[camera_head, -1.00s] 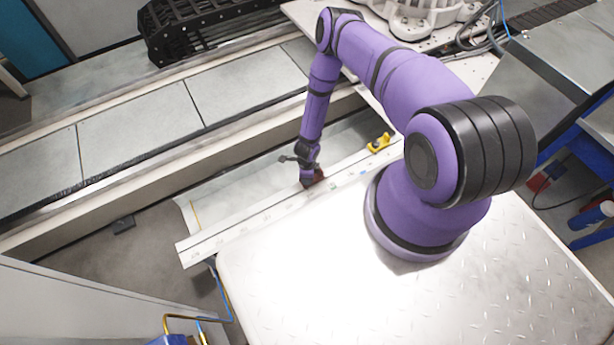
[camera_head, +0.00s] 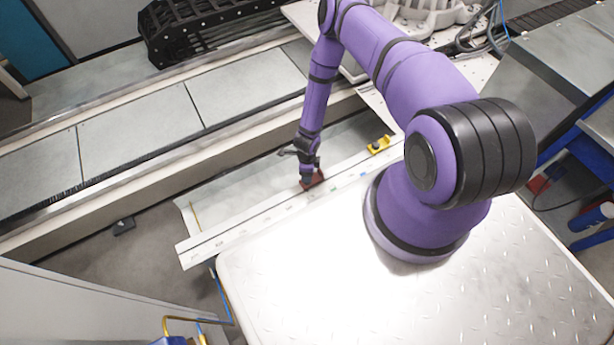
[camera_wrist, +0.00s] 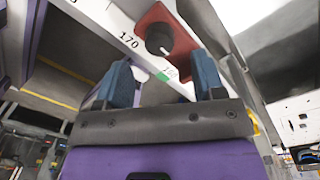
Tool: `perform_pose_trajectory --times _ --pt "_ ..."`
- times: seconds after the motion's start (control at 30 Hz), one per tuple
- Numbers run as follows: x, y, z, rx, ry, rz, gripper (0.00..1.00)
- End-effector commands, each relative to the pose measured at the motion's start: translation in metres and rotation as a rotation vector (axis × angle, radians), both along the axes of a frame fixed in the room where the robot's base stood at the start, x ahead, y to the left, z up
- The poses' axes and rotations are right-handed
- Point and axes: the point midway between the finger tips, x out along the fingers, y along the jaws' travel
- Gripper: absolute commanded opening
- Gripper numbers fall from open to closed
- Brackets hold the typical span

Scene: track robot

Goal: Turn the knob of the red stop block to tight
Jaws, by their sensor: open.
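The red stop block (camera_head: 318,180) sits on the white scale rail (camera_head: 225,232), largely behind my gripper in the head view. In the wrist view the red block (camera_wrist: 181,36) carries a round black knob (camera_wrist: 159,38) with a short white pointer line near its lower right edge. The number 170 and a green mark show on the rail beside the block. My gripper (camera_wrist: 161,62) is open, with its two blue fingers apart and nothing between them. The knob lies beyond the fingertips, apparently apart from them. In the head view my gripper (camera_head: 308,178) points down at the block.
A yellow block (camera_head: 379,145) sits farther right along the rail. A grey tiled ledge (camera_head: 135,120) runs behind the rail, and a bright metal plate (camera_head: 300,270) lies in front. The rail left of the red block looks clear.

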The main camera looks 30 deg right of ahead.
Motion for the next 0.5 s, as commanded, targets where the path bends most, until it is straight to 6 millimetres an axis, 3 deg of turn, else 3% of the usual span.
perform_pose_trajectory --times 0.2,0.5 --pt "0.002 -0.001 0.038 0.000 0.000 0.000 0.63" --pt "0.002 -0.002 0.059 0.000 0.000 -0.001 0.63"
